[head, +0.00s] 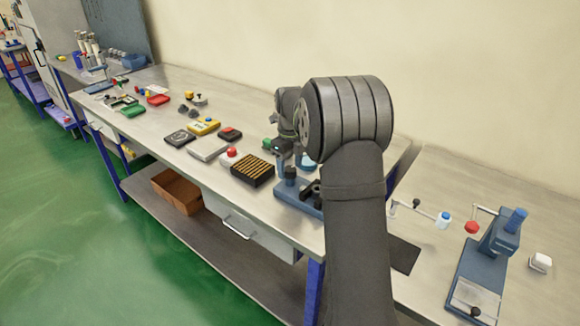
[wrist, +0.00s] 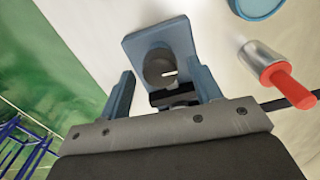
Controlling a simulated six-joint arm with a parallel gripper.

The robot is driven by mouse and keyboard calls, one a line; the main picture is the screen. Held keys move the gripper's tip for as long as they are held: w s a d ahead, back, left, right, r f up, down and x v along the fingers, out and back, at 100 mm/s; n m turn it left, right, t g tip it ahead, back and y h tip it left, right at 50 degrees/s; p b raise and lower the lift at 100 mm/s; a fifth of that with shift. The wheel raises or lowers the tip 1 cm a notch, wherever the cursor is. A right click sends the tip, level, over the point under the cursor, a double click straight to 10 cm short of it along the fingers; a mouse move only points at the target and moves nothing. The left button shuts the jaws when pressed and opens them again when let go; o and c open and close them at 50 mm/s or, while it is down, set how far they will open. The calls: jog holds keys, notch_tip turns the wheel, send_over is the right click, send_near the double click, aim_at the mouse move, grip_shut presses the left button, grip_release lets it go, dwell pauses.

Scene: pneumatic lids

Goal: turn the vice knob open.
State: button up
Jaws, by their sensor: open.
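The vice stands on the bench: its blue base (head: 284,194) shows in the head view, partly hidden by my arm, with a dark round knob (head: 291,174) and black parts beside it. In the wrist view the blue plate (wrist: 140,42) lies ahead of my gripper, with the dark round knob (wrist: 157,70) on it. My gripper (wrist: 163,78) is open, its two blue fingers apart on the left and right of the knob. I see no finger clearly touching it, and its height over the knob is hard to judge.
A metal cylinder with a red handle (wrist: 285,80) and a blue disc (wrist: 260,4) lie right of the vice in the wrist view. A dark slotted block (head: 252,170) stands left of it in the head view. The bench's front edge is close.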

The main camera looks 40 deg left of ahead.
jog(key=shift+f, duration=0.3)
jog(key=c, duration=1)
